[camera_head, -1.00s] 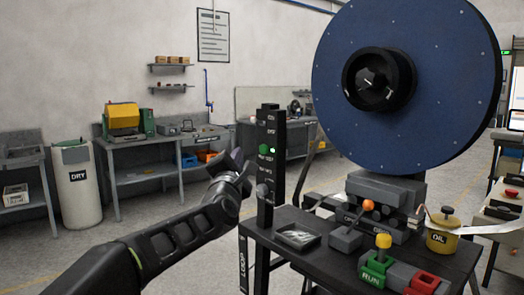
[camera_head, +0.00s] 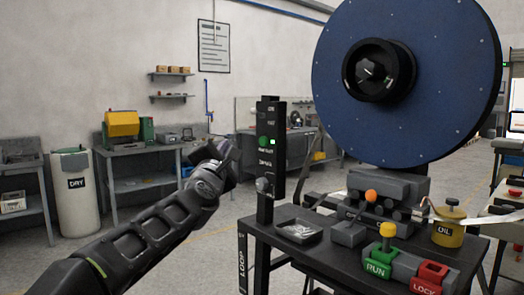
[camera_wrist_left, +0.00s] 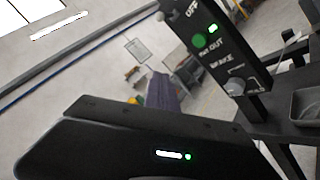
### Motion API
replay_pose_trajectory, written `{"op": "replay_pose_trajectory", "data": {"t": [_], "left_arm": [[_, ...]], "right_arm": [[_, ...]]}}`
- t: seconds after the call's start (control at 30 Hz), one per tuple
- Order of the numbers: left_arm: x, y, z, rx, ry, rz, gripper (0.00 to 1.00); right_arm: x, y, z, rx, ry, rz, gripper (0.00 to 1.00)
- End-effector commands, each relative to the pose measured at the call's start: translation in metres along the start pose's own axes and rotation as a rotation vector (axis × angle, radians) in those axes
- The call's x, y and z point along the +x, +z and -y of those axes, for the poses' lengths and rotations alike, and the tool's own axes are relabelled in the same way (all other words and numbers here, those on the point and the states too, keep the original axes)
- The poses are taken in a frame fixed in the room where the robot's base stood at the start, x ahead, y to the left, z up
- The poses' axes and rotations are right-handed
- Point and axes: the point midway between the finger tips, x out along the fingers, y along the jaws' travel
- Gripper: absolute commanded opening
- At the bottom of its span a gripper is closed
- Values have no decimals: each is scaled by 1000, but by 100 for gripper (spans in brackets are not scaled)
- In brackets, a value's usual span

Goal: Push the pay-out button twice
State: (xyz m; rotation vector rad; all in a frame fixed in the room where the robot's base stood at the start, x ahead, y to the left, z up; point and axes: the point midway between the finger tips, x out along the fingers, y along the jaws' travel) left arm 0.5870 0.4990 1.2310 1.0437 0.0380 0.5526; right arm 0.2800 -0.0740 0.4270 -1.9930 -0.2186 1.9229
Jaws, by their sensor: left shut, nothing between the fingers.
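The black upright control panel (camera_head: 269,165) stands at the left rear of the dark machine table. The green pay-out button (camera_head: 263,141) is on its face, with a lit green lamp (camera_head: 272,142) beside it. My left gripper (camera_head: 228,150) is shut and empty, left of the panel at about button height, with a visible gap between them. In the left wrist view the green button (camera_wrist_left: 199,41), its "OUT" label and the lit lamp (camera_wrist_left: 213,28) show at upper right, unobstructed. A grey knob (camera_wrist_left: 235,86) sits below, near the word "BRAKE". My right gripper is not in view.
A large blue reel (camera_head: 420,90) rises behind the table. The table bears a small dark tray (camera_head: 299,231), an orange-knobbed lever (camera_head: 370,196), green RUN (camera_head: 378,263) and red LOCK (camera_head: 430,278) blocks, and a yellow oil can (camera_head: 447,228). Free space lies left of the panel.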

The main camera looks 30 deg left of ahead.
Motion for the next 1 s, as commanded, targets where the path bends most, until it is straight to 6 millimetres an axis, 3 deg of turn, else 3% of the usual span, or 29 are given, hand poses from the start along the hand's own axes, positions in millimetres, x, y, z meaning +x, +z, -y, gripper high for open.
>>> {"op": "replay_pose_trajectory", "data": {"t": [0.47, 1.0], "left_arm": [[10, 8, 4, 1, -1, 0, 0], [55, 40, 38, 0, -1, 0, 0]], "right_arm": [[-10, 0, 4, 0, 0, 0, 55], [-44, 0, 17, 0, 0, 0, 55]]}}
